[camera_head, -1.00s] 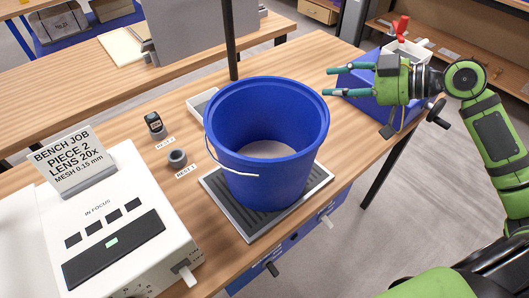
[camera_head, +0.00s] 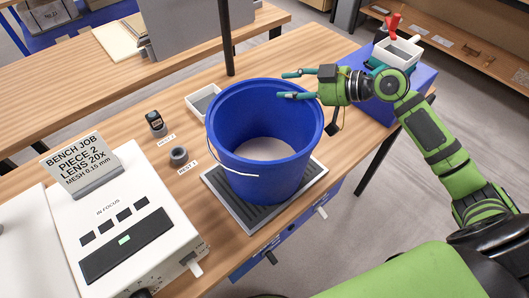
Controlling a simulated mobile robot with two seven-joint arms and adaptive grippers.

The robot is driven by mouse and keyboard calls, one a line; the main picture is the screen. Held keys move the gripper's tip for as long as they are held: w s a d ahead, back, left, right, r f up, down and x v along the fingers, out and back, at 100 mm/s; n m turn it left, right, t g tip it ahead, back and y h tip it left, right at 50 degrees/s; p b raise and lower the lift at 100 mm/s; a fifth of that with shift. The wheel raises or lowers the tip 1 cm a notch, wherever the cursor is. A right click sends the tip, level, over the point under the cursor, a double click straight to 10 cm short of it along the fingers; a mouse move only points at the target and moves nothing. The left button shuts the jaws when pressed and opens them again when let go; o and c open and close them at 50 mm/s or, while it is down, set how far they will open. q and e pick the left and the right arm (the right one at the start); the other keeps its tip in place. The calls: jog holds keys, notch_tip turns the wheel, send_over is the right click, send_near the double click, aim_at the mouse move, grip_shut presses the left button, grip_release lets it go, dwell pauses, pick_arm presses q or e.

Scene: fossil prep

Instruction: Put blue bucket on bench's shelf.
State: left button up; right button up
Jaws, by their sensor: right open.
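The blue bucket (camera_head: 262,165) stands upright on a grey ribbed mat (camera_head: 222,196) on the wooden bench (camera_head: 130,135). Its thin white handle hangs down on the near left side. My right gripper (camera_head: 283,84) is open, with its teal fingertips at the bucket's far right rim. One finger overlaps the rim in the picture and the other is beyond it; I cannot tell whether they touch it. My left gripper is not in view. Which surface is the bench's shelf is unclear; blue drawers (camera_head: 285,240) show under the bench's front edge.
A white device (camera_head: 150,215) with a sign (camera_head: 80,165) fills the bench's left side. A blue box (camera_head: 400,90) with a white container stands at the right end. A dark post (camera_head: 227,40) rises behind.

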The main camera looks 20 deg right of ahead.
grip_shut()
jog(key=shift+r, duration=0.15)
